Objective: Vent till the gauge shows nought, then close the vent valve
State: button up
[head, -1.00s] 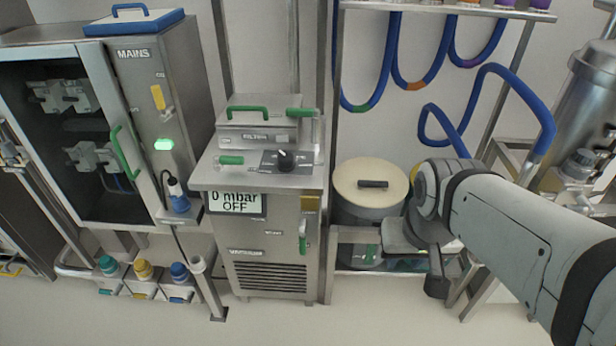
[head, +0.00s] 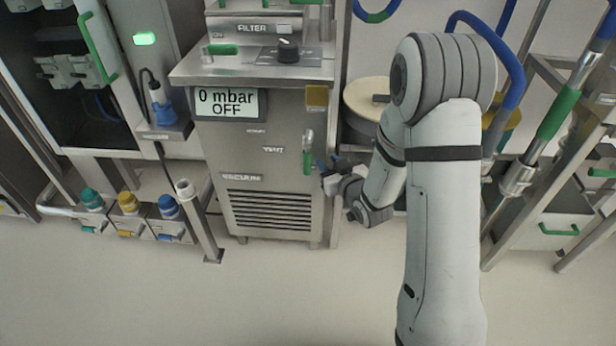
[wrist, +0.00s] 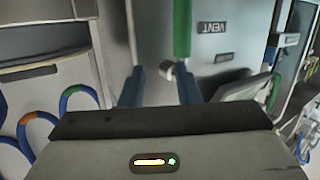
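The vacuum unit's display (head: 228,103) reads "0 mbar OFF". The vent valve handle (head: 307,162) is a green lever on the unit's right front, beside the VENT label (head: 273,150); it points down. My gripper (head: 328,163) is just right of the handle. In the wrist view my gripper (wrist: 160,84) is open, its blue fingers apart with nothing clearly between them. The green handle (wrist: 182,28) is there in line with the right finger; whether they touch I cannot tell. The VENT label (wrist: 212,28) is right of it.
The filter lid (head: 255,27) and a black knob (head: 288,48) are on top of the unit. A round lidded pot (head: 366,100) stands right of it, partly behind my arm. Bottles (head: 128,203) sit low at the left. The floor in front is clear.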

aim_at(309, 166)
notch_tip(309, 166, down, 5)
jog(key=s+a+t+y+b, duration=0.1)
jog(key=a+y+b, duration=0.1)
jog(key=b+x, duration=0.1)
jog(key=x, duration=0.6)
jog(key=shift+w+a, duration=0.25)
jog(key=shift+a, duration=0.1)
jog(key=shift+c, duration=0.6)
grip_shut()
